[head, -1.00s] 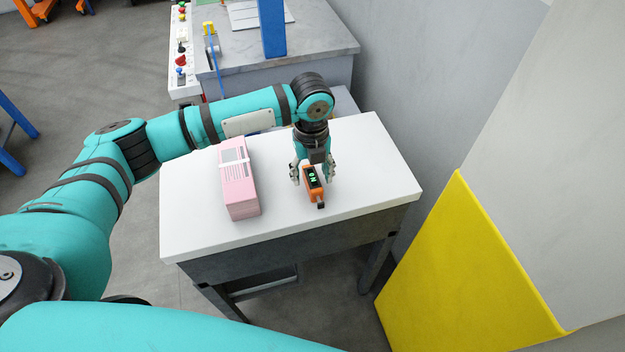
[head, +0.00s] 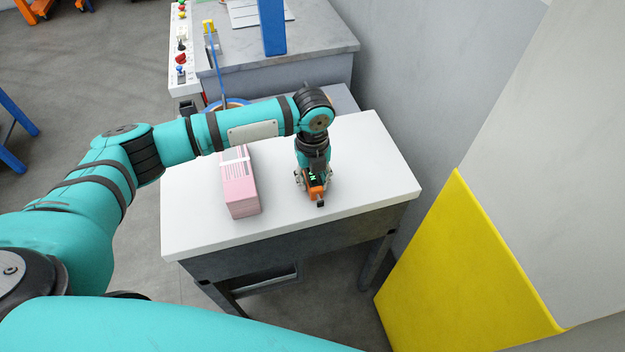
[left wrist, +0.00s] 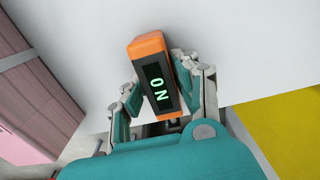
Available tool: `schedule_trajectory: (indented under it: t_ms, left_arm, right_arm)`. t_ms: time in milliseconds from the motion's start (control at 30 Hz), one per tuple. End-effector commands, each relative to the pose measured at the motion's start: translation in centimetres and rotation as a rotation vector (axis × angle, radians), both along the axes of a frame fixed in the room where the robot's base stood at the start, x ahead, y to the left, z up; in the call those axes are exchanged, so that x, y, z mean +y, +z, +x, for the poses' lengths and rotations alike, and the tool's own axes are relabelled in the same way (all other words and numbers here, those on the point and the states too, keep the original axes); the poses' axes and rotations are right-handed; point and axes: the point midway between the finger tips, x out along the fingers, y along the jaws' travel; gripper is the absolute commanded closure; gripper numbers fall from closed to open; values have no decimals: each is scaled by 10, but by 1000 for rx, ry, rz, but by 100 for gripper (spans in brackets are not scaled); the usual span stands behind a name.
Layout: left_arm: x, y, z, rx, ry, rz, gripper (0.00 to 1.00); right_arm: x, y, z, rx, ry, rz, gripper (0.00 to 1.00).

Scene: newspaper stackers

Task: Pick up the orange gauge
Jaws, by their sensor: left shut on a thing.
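My left gripper (head: 312,181) points down and is shut on the gauge, one finger on each side. The left gripper also shows in the left wrist view (left wrist: 160,100). Whether the gauge still touches the table is hard to tell. My right gripper is not in view.
A pink stack of papers (head: 240,190) with a white band lies left of the gauge on the white table (head: 370,170). A yellow block (head: 470,265) and grey wall stand at right. A grey counter (head: 315,50) with a control panel (head: 181,50) is behind.

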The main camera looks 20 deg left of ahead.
Motion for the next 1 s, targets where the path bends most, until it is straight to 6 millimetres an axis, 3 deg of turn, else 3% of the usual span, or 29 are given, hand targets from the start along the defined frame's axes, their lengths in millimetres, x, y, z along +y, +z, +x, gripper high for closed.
schedule_trajectory:
  t_ms: [367,633,1000]
  left_arm:
    - [0,7,1,-3,1,-1,100]
    - [-1,37,1,-5,-1,-2,100]
    - [-55,43,-79,-1,-8,-4,100]
  right_arm:
    - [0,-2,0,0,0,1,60]
    - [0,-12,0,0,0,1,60]
    - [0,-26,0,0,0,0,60]
